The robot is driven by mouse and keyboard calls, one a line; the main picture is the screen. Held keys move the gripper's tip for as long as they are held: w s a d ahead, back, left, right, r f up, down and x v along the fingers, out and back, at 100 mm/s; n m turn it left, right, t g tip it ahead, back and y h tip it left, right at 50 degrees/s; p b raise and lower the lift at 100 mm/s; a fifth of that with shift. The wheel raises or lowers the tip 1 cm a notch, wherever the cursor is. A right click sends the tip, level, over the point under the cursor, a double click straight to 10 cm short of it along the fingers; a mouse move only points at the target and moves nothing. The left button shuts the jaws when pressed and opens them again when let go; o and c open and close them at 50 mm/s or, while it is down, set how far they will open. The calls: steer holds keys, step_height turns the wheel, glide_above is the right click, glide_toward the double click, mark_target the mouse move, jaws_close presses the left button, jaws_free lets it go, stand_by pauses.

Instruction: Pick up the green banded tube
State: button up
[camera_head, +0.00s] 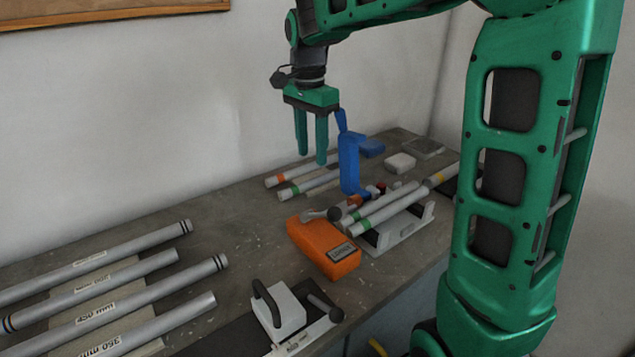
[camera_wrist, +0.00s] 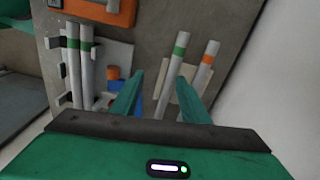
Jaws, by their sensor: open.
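A pale green-banded tube (camera_head: 312,184) lies at the back of the bench, beside an orange-banded tube (camera_head: 300,169). In the wrist view the green-banded tube (camera_wrist: 171,75) runs lengthwise between my fingers, with the orange-banded tube (camera_wrist: 202,72) just to its right. My gripper (camera_head: 312,158) is open and empty, pointing down above these tubes; its fingers also show in the wrist view (camera_wrist: 160,78). More tubes with green bands (camera_head: 392,207) rest in a white jig (camera_head: 400,232) to the right. Whether the fingers are level with the tube cannot be told.
A blue upright bracket (camera_head: 350,165) stands close to the right of my gripper. An orange block (camera_head: 323,248) and a white handled clamp (camera_head: 281,309) sit nearer the front. Several grey tubes (camera_head: 120,265) lie at left. The wall rises behind the bench.

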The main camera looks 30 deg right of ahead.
steer(key=w+a+m, duration=0.1)
steer(key=w+a, duration=0.2)
glide_above(297, 186)
steer(key=f, duration=0.5)
steer(key=shift+w+a+f, duration=0.1)
steer(key=shift+w+a, duration=0.1)
steer(key=shift+s+d+f, duration=0.1)
steer(key=shift+f, duration=1.3)
steer(key=shift+d+f, duration=0.1)
steer(key=shift+f, duration=1.25)
jaws_close()
